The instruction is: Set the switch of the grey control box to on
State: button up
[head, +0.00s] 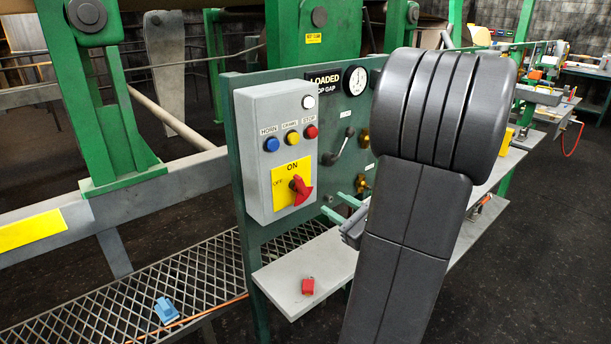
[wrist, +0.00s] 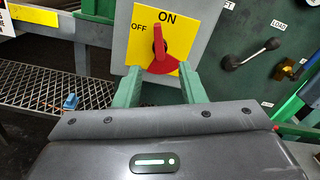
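The grey control box (head: 258,112) is mounted on a dark green panel. Its red rotary switch (head: 301,190) sits on a yellow plate marked ON at the top and OFF at the left. In the wrist view the switch (wrist: 159,52) has its handle pointing up towards ON, with a pale line at its tip. My gripper (head: 334,204) is in front of the panel, right of and a little below the switch in the head view. In the wrist view its green fingers (wrist: 159,82) are apart and empty, just below the switch. I see no contact.
Blue, yellow and red buttons (head: 292,138) sit above the switch. A black-knobbed lever (wrist: 250,54) is on the panel to the right. A grey shelf (head: 275,278) below carries a red block (head: 308,286). A blue object (head: 166,310) lies on the mesh walkway.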

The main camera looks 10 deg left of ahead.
aim_at(303, 186)
jog(key=p+x, duration=0.2)
jog(key=x, duration=1.1)
jog(key=shift+w+a, duration=0.1)
jog(key=shift+a, duration=0.2)
jog(key=shift+c, duration=0.3)
grip_shut()
